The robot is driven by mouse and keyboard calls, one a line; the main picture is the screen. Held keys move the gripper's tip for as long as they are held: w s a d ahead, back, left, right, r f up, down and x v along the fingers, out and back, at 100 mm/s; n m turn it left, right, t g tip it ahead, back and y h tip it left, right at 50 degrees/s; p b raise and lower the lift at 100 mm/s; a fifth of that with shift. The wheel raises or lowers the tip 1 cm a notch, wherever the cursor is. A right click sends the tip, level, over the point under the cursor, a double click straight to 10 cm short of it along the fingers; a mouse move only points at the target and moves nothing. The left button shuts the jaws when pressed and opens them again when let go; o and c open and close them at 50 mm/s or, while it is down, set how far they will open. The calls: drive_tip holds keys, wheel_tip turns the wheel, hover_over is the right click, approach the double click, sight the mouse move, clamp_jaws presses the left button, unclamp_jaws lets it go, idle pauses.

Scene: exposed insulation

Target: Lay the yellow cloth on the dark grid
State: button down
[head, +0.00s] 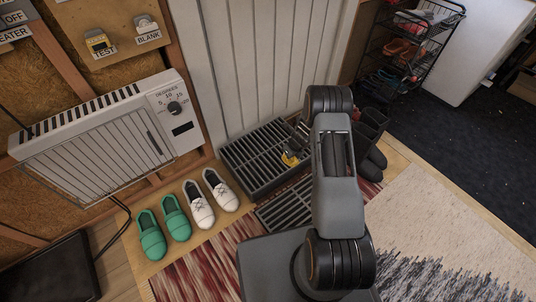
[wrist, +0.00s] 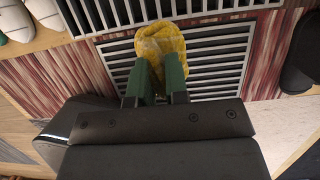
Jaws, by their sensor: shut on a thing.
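The yellow cloth (wrist: 160,40) is a crumpled bundle between the green fingers of my gripper (wrist: 159,68), which is shut on it. In the head view the cloth (head: 290,160) is a small yellow patch below my gripper (head: 293,150), against the dark grid (head: 250,150). In the wrist view the cloth overlaps the edge between two slatted grids, the upper one (wrist: 107,14) and the lower one (wrist: 215,62). I cannot tell whether the cloth touches the slats. My arm hides part of the grids in the head view.
Green shoes (head: 165,227) and white shoes (head: 211,199) stand left of the grids. Dark boots (head: 370,135) stand to the right. A white heater (head: 100,140) is on the left wall. A shoe rack (head: 405,45) stands at the back. A striped rug (head: 210,265) covers the floor in front.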

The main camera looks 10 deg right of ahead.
drive_tip(key=w+a+f+b, duration=0.2)
drive_tip(key=w+f, duration=0.1)
drive_tip(key=w+a+f+b, duration=0.2)
drive_tip(key=w+f, duration=0.1)
drive_tip(key=w, duration=0.1)
drive_tip(key=w+a+f+b, duration=0.2)
drive_tip(key=w+f, duration=0.1)
drive_tip(key=w, duration=0.1)
drive_tip(key=shift+a+f, duration=0.2)
drive_tip(key=shift+a, duration=0.2)
drive_tip(key=shift+w+a+f+b, duration=0.1)
drive_tip(key=shift+w+f+b, duration=0.15)
drive_tip(key=shift+b, duration=0.25)
wheel_tip(320, 180, down, 3)
drive_tip(key=shift+f+b, duration=0.1)
drive_tip(key=shift+b, duration=0.6)
drive_tip(key=c, duration=1.1)
unclamp_jaws()
